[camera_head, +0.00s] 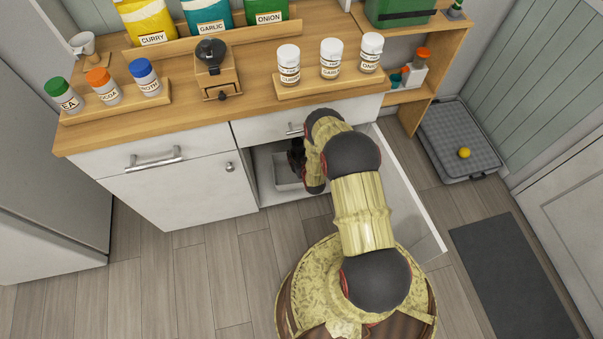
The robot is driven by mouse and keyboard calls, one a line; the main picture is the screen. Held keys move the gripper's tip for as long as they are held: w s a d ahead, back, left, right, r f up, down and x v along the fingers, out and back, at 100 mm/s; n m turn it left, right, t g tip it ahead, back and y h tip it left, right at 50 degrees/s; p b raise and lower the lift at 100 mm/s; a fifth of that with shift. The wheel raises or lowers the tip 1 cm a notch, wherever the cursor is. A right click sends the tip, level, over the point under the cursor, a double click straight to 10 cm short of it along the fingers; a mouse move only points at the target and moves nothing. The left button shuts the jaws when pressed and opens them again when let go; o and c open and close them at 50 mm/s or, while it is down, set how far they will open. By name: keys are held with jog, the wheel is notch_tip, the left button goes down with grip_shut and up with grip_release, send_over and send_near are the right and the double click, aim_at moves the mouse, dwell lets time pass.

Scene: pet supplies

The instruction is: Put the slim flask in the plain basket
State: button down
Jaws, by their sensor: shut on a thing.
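My gripper (296,157) is a small dark shape inside the open lower cabinet, mostly covered by my own arm. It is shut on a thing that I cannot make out. I cannot pick out a slim flask anywhere in view. A light, low-walled container (287,186) stands on the cabinet floor, just below my gripper in the picture. My arm hides part of it, and I cannot tell whether it is the plain basket.
The open cabinet door (412,200) stands to the right of my arm. The wooden counter (190,125) above holds racks of jars and a grinder (215,65). A grey tray (440,130) with a yellow ball (464,153) and a dark mat (510,275) lie on the floor at right.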

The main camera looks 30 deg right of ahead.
notch_tip(320, 180, down, 10)
jog(key=b, duration=0.4)
jog(key=shift+r, duration=0.15)
jog(key=c, duration=0.9)
grip_release()
jog(key=shift+o, duration=0.4)
jog(key=shift+s, duration=0.1)
jog(key=p+v, duration=0.4)
jog(key=v, duration=0.8)
jog(key=shift+a, duration=0.1)
